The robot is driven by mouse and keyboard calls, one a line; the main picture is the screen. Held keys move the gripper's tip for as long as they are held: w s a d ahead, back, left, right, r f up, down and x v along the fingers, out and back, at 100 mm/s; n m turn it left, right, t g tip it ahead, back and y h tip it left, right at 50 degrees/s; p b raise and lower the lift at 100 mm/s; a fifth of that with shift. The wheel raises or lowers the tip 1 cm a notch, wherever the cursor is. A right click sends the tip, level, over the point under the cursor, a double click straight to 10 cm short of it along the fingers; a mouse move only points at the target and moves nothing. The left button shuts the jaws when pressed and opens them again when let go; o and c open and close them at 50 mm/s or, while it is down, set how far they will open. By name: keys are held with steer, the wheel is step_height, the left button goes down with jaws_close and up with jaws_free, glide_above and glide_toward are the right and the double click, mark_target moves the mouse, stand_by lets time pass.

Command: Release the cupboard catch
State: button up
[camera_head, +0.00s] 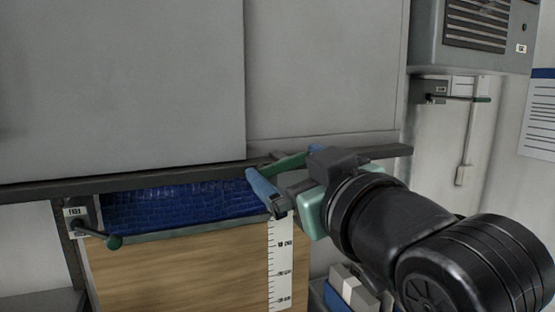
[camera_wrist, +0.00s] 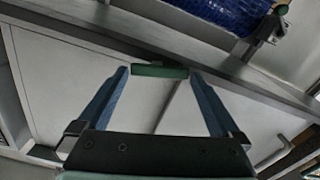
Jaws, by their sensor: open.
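My gripper (camera_head: 290,170) reaches in front of the dark ledge below the grey cupboard panels (camera_head: 325,70). Its two blue fingers are spread apart. A dark green bar (camera_head: 287,163) lies across between the fingertips. In the wrist view the green bar (camera_wrist: 160,71) spans the gap between the fingers of my gripper (camera_wrist: 161,76); I cannot tell whether they touch it.
A dark ledge (camera_head: 150,182) runs across under the panels. Below it are a blue textured strip (camera_head: 180,205), a wooden board (camera_head: 180,270) and a white scale (camera_head: 281,265). At the right, a dark lever (camera_head: 460,98) sits on the wall below a grey vented box (camera_head: 475,35).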

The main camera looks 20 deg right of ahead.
steer(key=c, duration=1)
steer(key=shift+d+f+m, duration=0.1)
steer(key=shift+f+m, duration=0.1)
steer(key=shift+m, duration=0.6)
steer(key=shift+d+f+m, duration=0.1)
steer(key=shift+f+m, duration=0.1)
steer(key=shift+m, duration=0.6)
steer(key=o, duration=1)
steer(key=shift+s, duration=0.1)
steer(key=s+b, duration=0.4)
steer(key=s, duration=0.9)
steer(key=shift+d+b, duration=0.15)
steer(key=shift+b, duration=0.25)
steer(key=shift+w, duration=0.15)
